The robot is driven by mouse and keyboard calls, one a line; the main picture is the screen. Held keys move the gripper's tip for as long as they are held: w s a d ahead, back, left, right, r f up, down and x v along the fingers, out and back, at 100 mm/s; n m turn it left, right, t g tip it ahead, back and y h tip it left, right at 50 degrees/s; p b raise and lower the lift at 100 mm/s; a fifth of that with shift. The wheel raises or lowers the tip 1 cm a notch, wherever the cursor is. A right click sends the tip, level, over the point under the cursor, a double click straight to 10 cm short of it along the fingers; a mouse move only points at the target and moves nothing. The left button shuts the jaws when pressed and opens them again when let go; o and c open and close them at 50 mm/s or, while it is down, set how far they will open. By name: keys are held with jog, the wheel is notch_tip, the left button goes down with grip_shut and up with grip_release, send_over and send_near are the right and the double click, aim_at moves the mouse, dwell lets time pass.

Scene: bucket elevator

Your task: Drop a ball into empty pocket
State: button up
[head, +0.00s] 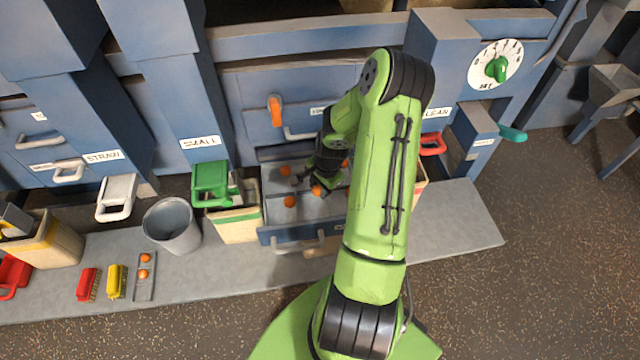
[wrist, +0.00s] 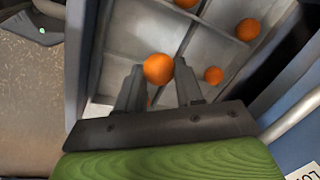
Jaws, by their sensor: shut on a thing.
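My gripper (wrist: 158,80) is shut on an orange ball (wrist: 158,68), held between its fingertips over the open drawer. The drawer (head: 275,234) is grey inside and split by thin dividers (wrist: 188,38) into pockets. Other orange balls lie in it: one at the top of the wrist view (wrist: 185,2), one at upper right (wrist: 248,29), one right of the fingers (wrist: 213,75). A sliver of orange shows below the held ball, mostly hidden. The pocket left of the held ball (wrist: 140,28) looks empty. In the head view my gripper (head: 318,188) is partly hidden by my arm.
A narrow tray (head: 144,288) with two orange balls lies on the grey platform, near red (head: 88,284) and yellow (head: 117,281) brushes. A grey bucket (head: 172,226) and a bin with a green handle (head: 235,222) stand left of the drawer. Blue cabinets rise behind.

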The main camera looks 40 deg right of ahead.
jog(key=shift+r, duration=0.1)
jog(key=o, duration=1.1)
notch_tip(320, 180, up, 16)
jog(key=s+p, duration=0.3)
jog(key=shift+f+p, duration=0.25)
jog(key=shift+p, duration=0.1)
jog(key=a+r+n+h, duration=0.1)
jog(key=a+r+n, duration=0.4)
jog(key=a+r, duration=0.25)
jog(key=s+a+r+n+t, duration=0.1)
jog(key=s+a+r+n, duration=0.4)
jog(key=a, duration=0.3)
jog(key=s+a+r+n+t+y, duration=0.1)
jog(key=s+a+r+n+t, duration=0.1)
jog(key=s+a+r+n, duration=0.4)
jog(key=shift+s+a+r+n, duration=0.15)
jog(key=shift+s+a+n, duration=0.4)
jog(key=shift+a+n, duration=0.55)
